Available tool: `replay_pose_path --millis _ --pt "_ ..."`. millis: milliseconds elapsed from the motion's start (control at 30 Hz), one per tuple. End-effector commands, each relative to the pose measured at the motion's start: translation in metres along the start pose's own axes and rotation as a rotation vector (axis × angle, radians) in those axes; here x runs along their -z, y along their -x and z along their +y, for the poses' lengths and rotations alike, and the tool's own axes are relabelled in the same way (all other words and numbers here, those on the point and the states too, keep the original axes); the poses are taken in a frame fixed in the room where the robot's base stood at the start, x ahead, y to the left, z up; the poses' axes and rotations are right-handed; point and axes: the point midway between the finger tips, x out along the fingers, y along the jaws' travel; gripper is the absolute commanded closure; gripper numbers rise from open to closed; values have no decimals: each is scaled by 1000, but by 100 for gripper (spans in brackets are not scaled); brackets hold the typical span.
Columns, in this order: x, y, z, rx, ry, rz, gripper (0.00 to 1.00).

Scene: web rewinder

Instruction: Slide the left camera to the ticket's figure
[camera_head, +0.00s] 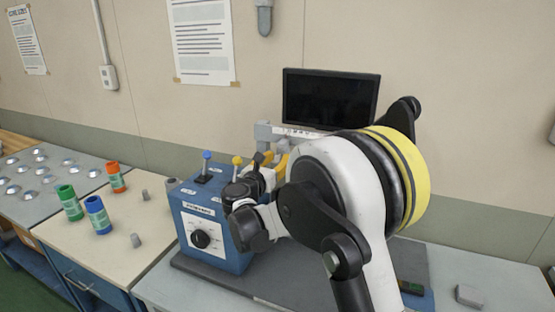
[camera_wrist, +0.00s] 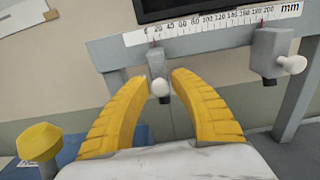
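The left camera (camera_wrist: 157,64) is a small grey block with a white knob (camera_wrist: 160,87), hanging from a grey rail (camera_wrist: 108,52) in the wrist view. Its red pointer is near the low end of the millimetre scale (camera_wrist: 215,22). My gripper (camera_wrist: 160,80) has its yellow fingers apart, one on each side of the knob in the picture. Narrow gaps show beside the knob, and contact cannot be told. The right camera (camera_wrist: 272,52) hangs near the high end. In the head view my arm hides most of the rail. I cannot identify the ticket.
A dark monitor (camera_head: 330,97) stands behind the rail. A blue control box (camera_head: 213,232) with a dial and levers is left of my arm. A yellow knob (camera_wrist: 39,142) shows low in the wrist view. Papers (camera_head: 202,40) hang on the wall. Coloured cylinders (camera_head: 97,214) stand further left.

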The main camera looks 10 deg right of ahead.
Motion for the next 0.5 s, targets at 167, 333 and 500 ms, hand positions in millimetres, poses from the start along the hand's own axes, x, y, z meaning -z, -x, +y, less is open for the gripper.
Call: replay_pose_path --millis 167,333,500 --pt "0 0 0 0 0 0 100" --pt "0 -1 -9 1 0 0 100" --pt "0 -1 -39 4 0 1 100"
